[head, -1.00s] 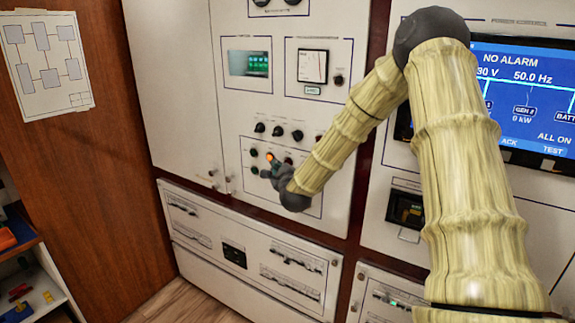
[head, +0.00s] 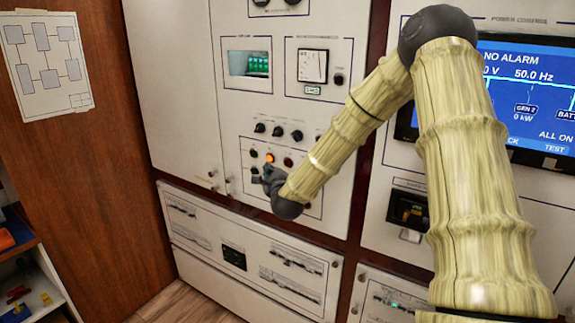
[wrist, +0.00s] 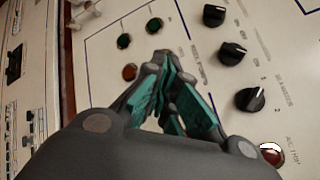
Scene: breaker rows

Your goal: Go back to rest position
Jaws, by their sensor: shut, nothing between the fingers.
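My gripper (head: 267,174) is in front of the lower part of the white panel (head: 232,135), close to its rows of buttons and knobs. In the wrist view its teal-padded fingers (wrist: 166,80) come together at the tips with nothing held between them. I cannot tell whether the fingertips touch the panel. My arm reaches down and left from the right side of the head view.
A glowing red light (wrist: 271,153) is at lower right. A display screen (head: 530,100) stands right. A shelf (head: 30,270) is at far left.

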